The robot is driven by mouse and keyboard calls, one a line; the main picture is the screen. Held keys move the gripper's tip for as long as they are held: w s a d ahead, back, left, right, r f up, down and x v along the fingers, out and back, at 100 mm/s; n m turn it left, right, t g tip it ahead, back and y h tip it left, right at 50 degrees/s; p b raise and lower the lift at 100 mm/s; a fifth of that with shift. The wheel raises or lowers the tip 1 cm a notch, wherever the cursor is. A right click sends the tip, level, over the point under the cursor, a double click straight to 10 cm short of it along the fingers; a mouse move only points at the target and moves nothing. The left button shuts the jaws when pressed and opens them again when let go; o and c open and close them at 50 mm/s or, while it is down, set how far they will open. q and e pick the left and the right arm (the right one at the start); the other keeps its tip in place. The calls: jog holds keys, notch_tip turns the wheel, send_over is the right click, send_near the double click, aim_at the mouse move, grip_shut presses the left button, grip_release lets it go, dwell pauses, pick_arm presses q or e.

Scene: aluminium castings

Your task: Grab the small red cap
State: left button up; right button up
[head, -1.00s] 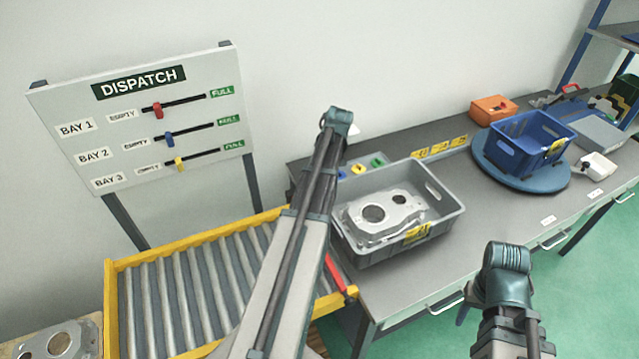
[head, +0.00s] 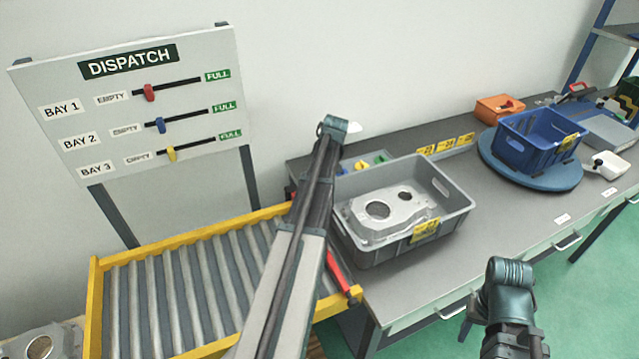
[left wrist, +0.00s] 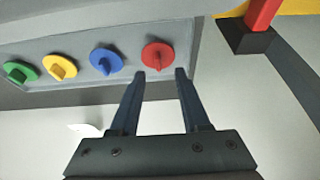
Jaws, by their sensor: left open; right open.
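The small red cap (left wrist: 158,56) is a round disc with a raised grip tab. In the left wrist view it sits at the right end of a row on a grey holder (left wrist: 30,100). My left gripper (left wrist: 161,74) is open, its fingertips just short of the red cap in the picture, with nothing between them. In the head view the red cap and my left fingers are hidden behind my left arm. My right gripper (head: 480,328) shows only in part at the lower right, over the floor side of the bench, away from the caps.
Blue (left wrist: 107,59), yellow (left wrist: 60,67) and green (left wrist: 21,72) caps stand beside the red one. A grey crate (head: 452,190) with a casting (head: 388,213) is close by.

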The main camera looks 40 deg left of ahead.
pick_arm(q)
jog(key=b+x, duration=0.3)
jog(key=x, duration=0.1)
jog(key=shift+w+f, duration=0.15)
jog(key=shift+c, duration=0.2)
grip_shut()
